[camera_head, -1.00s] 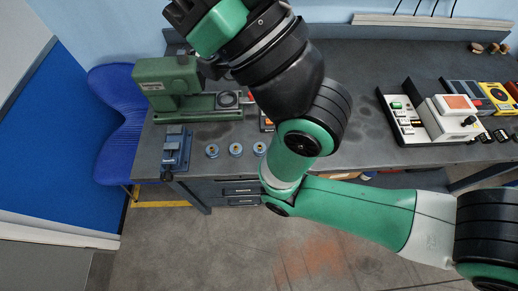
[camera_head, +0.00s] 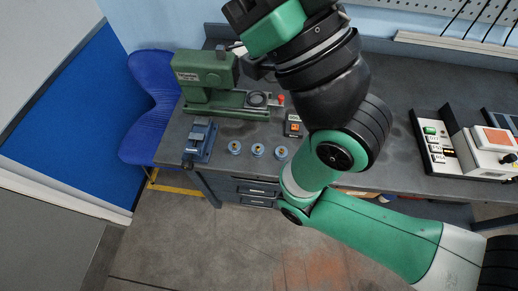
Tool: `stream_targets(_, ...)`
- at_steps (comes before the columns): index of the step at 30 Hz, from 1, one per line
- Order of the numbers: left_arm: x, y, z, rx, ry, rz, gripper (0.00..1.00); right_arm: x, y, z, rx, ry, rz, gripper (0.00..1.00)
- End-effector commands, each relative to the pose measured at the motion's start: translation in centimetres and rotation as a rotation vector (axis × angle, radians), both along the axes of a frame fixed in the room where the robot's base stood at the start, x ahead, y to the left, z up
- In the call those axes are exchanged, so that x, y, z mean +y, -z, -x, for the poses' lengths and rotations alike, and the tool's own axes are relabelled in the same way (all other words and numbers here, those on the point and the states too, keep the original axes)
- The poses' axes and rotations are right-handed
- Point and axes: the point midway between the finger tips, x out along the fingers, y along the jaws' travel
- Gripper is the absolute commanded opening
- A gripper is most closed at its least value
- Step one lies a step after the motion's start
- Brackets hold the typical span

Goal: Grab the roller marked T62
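Three small round rollers with blue rims stand in a row near the front edge of the bench: a left roller (camera_head: 234,147), a middle roller (camera_head: 258,150) and a right roller (camera_head: 281,153). Their markings are too small to read, so I cannot tell which is T62. My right arm comes in from the lower right and bends up over the bench. A dark part (camera_head: 260,68) below its wrist may be the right gripper, but no fingers can be made out. It is above and behind the rollers. My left gripper is not in view.
A green press (camera_head: 205,75) stands behind the rollers, and a blue vise (camera_head: 200,140) is left of them. A small orange-and-black device (camera_head: 293,125) sits behind the right roller. White control boxes (camera_head: 437,143) stand at the right. A blue chair (camera_head: 150,105) is left of the bench.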

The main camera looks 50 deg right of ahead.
Motion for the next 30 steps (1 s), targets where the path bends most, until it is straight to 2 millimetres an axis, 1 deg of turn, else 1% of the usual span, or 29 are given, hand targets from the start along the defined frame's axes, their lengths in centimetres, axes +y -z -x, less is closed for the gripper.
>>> stream_targets(13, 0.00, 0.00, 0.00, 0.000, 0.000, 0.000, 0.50, 0.00, 0.00, 0.00, 0.000, 0.000, 0.000, 0.50)
stream_targets(19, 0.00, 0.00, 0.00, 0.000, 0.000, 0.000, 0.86, 0.00, 0.00, 0.00, 0.000, 0.000, 0.000, 0.50)
stream_targets(30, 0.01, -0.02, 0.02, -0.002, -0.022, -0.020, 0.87, 0.00, 0.00, 0.00, 0.000, 0.000, 0.000, 0.50)
